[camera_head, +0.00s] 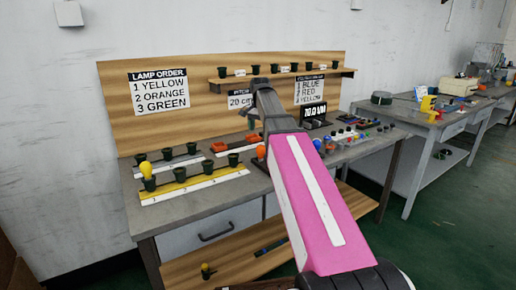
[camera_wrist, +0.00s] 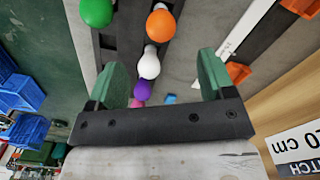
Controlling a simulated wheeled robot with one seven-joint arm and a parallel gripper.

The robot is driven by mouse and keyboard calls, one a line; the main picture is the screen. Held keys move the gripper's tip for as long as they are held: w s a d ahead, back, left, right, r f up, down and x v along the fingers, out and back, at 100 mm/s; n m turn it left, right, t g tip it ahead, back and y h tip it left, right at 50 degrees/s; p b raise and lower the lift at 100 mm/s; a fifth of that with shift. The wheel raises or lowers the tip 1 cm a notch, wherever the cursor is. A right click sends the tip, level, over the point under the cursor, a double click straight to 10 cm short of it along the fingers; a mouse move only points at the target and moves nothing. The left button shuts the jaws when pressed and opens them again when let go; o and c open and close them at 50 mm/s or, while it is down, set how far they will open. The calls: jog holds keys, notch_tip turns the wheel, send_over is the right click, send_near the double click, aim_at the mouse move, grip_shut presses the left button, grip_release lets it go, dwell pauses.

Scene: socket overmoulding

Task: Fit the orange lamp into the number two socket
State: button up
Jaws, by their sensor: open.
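The orange lamp (camera_head: 260,152) stands on the bench just left of my pink arm. It also shows in the wrist view as an orange bulb (camera_wrist: 160,25), beyond the fingertips. My gripper (camera_wrist: 162,75) is open, with green fingers spread and nothing held. A white bulb (camera_wrist: 149,63) shows between the fingers in the picture, apparently below them. A yellow strip (camera_head: 215,180) carries dark sockets. A yellow lamp (camera_head: 146,168) sits upright in its leftmost socket. The second socket (camera_head: 180,174) along it looks empty. My arm hides the gripper in the head view.
A green bulb (camera_wrist: 96,12) and a purple bulb (camera_wrist: 142,90) lie close to the orange one. The backboard (camera_head: 120,108) carries a lamp order sign (camera_head: 160,92) and a shelf with sockets (camera_head: 280,77). Several small coloured parts lie to the right of my arm.

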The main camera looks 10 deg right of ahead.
aim_at(261, 150)
jog(key=shift+w, duration=0.3)
jog(key=shift+w+f, duration=0.1)
jog(key=shift+f, duration=0.1)
notch_tip(261, 150, down, 5)
jog(key=shift+f, duration=0.15)
jog(key=shift+s+d+f, duration=0.1)
jog(key=shift+f, duration=1.2)
jog(key=shift+s+d+f, duration=0.1)
jog(key=shift+f, duration=1.2)
jog(key=c, duration=1)
